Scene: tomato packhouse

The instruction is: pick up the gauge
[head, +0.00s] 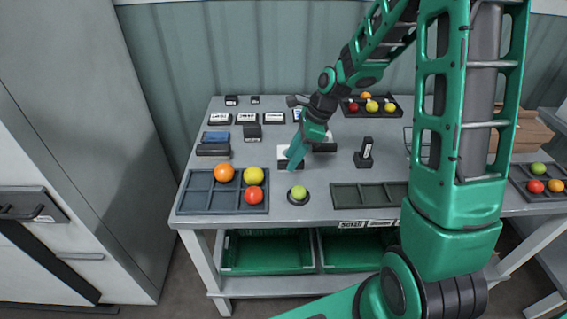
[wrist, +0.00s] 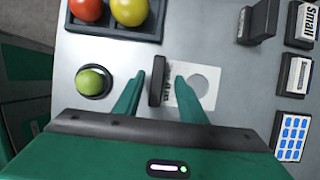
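The gauge (wrist: 201,78) is a white plate with a round hole and printed lettering, with a dark upright bar (wrist: 157,76) along its near edge. In the head view the gauge (head: 283,151) lies on the grey table behind the green tomato, partly hidden by my gripper. My gripper (wrist: 161,80) is open, with one finger on each side of the dark bar. A narrow gap shows between the bar and the right finger. In the head view my gripper (head: 292,163) points down at the gauge; its fingers overlap there.
A green tomato (head: 298,191) sits on a round stand in front. A divided tray (head: 199,201) with orange, yellow and red tomatoes is at left. A dark upright block (head: 363,154) and an empty tray (head: 368,195) are to the right. Label blocks (head: 219,118) stand behind.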

